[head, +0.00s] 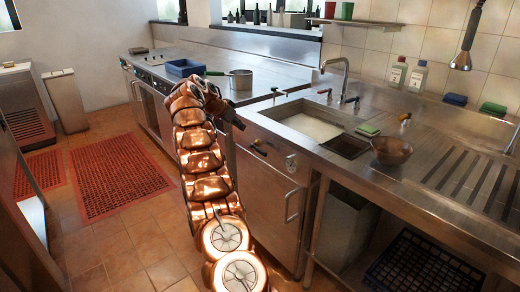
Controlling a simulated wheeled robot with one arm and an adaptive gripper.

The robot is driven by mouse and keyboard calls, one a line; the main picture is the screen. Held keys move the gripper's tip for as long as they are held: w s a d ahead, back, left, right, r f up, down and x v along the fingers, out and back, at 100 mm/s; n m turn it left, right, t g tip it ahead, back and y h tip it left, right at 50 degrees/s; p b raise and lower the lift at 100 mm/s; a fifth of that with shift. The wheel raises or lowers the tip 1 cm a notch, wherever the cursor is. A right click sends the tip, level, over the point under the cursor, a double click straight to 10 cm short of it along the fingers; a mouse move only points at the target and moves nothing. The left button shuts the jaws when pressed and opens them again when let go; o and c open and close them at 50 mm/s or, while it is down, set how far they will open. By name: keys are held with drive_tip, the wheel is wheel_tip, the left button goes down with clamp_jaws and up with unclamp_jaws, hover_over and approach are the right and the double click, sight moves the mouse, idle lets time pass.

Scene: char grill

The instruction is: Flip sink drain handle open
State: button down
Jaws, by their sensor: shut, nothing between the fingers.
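The steel sink (282,114) is set in the counter right of centre in the head view, with pale, cloudy content in its basin. Several small lever handles are near it. A black and yellow lever (258,148) is on the cabinet front below the sink. A red-tipped lever (275,91) stands at the sink's back left, and an orange-tipped one (405,117) at its right. I cannot tell for certain which is the drain handle. My gripper (238,122) is shut and empty, at the counter's front edge left of the sink, apart from the front lever.
A curved tap (340,72) rises behind the sink. A brown bowl (391,151) and a green sponge (367,129) sit right of it. A pot (241,79) and a blue tray (184,67) are on the left counter. Red floor mats (115,175) lie left of my arm.

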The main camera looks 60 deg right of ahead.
drive_tip(key=shift+s+d+f+m, duration=0.25)
drive_tip(key=shift+s+d+m, duration=0.1)
drive_tip(key=shift+d, duration=0.15)
drive_tip(key=shift+s+d+f+m, duration=0.25)
drive_tip(key=shift+s+d, duration=0.05)
drive_tip(key=shift+d, duration=0.2)
hover_over(259, 150)
drive_tip(key=s+a, duration=0.1)
wheel_tip(259, 150, down, 8)
drive_tip(key=shift+s+f+b, duration=0.1)
drive_tip(key=shift+f+b, duration=0.55)
drive_tip(key=shift+f, duration=0.95)
drive_tip(key=shift+f+b, duration=0.2)
drive_tip(key=shift+b, duration=0.55)
drive_tip(key=shift+b, duration=0.45)
